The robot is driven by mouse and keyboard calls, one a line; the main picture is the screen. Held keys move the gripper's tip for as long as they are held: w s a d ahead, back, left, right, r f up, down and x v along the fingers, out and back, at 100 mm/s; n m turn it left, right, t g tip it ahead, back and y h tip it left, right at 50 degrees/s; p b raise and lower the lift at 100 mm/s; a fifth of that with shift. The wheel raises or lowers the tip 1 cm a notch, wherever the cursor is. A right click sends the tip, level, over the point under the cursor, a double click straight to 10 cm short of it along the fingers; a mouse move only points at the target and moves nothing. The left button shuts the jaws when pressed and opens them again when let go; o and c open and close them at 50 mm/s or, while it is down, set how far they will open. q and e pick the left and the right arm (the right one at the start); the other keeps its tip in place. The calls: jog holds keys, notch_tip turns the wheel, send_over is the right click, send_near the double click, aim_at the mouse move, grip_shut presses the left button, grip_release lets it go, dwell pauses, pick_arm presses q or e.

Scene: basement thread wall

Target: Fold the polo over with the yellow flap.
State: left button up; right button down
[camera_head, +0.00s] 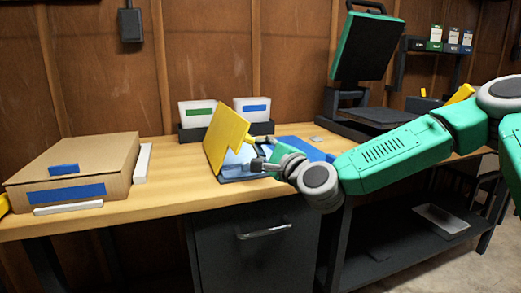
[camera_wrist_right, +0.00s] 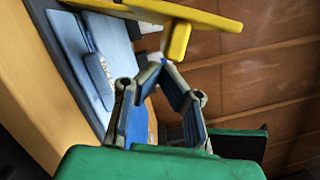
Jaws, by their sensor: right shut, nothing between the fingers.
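The yellow flap (camera_head: 228,136) stands raised and tilted on the bench in the head view, and spans the top of the right wrist view (camera_wrist_right: 195,13) with a yellow tab (camera_wrist_right: 178,42) hanging from it. My left gripper is out of view.
A cardboard box (camera_head: 95,160) with blue labels sits on the left of the bench (camera_head: 165,190). A dark holder (camera_head: 190,132) with white cards stands behind the flap. A green-backed press-like machine (camera_head: 362,50) stands right. Bare wood lies between box and flap.

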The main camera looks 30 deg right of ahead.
jog(key=shift+a+r, duration=0.1)
jog(key=shift+a, duration=0.2)
